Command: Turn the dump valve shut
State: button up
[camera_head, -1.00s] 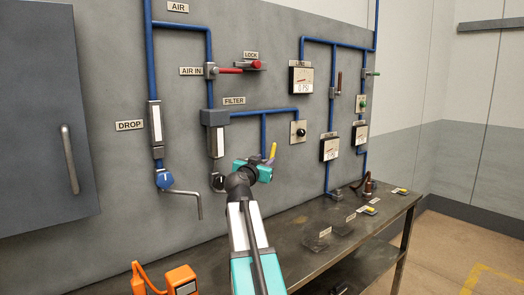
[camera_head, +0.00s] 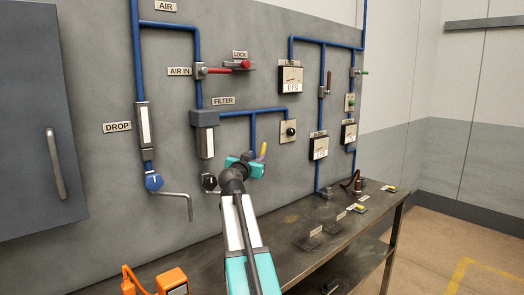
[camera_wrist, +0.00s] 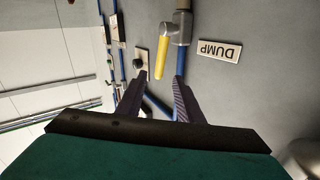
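The dump valve's yellow lever (camera_head: 263,150) is on a blue pipe on the grey wall panel, below and right of the filter. In the wrist view the yellow lever (camera_wrist: 162,60) extends from a grey valve body (camera_wrist: 183,28) beside the DUMP sign (camera_wrist: 219,50). My gripper (camera_head: 245,167) is close to the lever in the head view, where its fingers are mostly hidden. In the wrist view my gripper (camera_wrist: 160,82) has its fingers spread apart. The lever's free end shows between them, with no visible grip on it; contact is unclear.
A red AIR IN lever (camera_head: 221,70) and a gauge reading 0 PSI (camera_head: 291,80) are on the panel. A blue knob (camera_head: 154,182) and bent grey pipe are to the left. A metal bench (camera_head: 290,222) runs below; an orange device (camera_head: 173,281) is at bottom left.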

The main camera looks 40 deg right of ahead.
aim_at(263, 151)
jog(key=shift+p+x, duration=1.3)
jog(key=shift+x, duration=3.85)
jog(key=shift+c, duration=0.4)
grip_shut()
